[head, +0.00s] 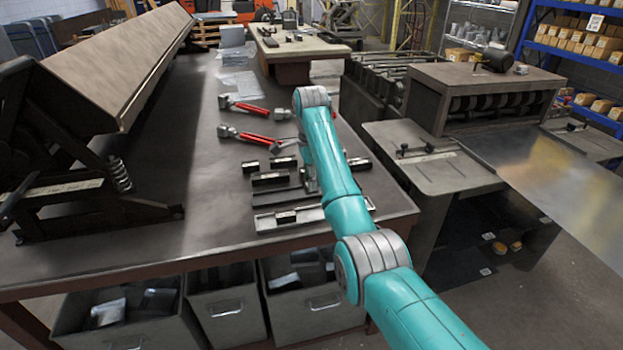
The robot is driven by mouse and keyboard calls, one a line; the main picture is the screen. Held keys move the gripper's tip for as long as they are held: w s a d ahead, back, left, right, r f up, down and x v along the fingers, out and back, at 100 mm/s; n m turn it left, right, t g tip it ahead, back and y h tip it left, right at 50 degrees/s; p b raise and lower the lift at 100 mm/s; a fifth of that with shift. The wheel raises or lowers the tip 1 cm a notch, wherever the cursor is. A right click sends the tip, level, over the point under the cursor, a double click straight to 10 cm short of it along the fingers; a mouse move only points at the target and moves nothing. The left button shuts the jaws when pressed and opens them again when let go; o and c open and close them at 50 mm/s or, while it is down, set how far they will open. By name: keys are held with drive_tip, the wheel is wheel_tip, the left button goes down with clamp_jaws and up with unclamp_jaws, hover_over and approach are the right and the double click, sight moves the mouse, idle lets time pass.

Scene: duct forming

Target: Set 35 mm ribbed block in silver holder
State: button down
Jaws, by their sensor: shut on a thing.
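The silver holder (264,223) is a long, shallow light-metal tray near the front edge of the bench. A small dark block (286,216) sits in it, left of the middle. My teal arm crosses its right part. My gripper (310,181) is mostly hidden behind my arm, just behind the silver holder. Only a grey piece of it shows, low over the bench. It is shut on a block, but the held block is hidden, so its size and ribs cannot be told.
Dark blocks (270,178) stand behind a dark flat strip (277,196). Red-handled tools (252,138) lie farther back. A large sheet bender (85,110) fills the bench's left side. Bare bench top (200,215) lies between them. Grey bins (226,308) stand below.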

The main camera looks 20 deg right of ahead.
drive_tip(key=shift+a+f, duration=0.15)
drive_tip(key=shift+f, duration=4.55)
drive_tip(key=c, duration=0.7)
unclamp_jaws()
drive_tip(key=shift+o, duration=0.2)
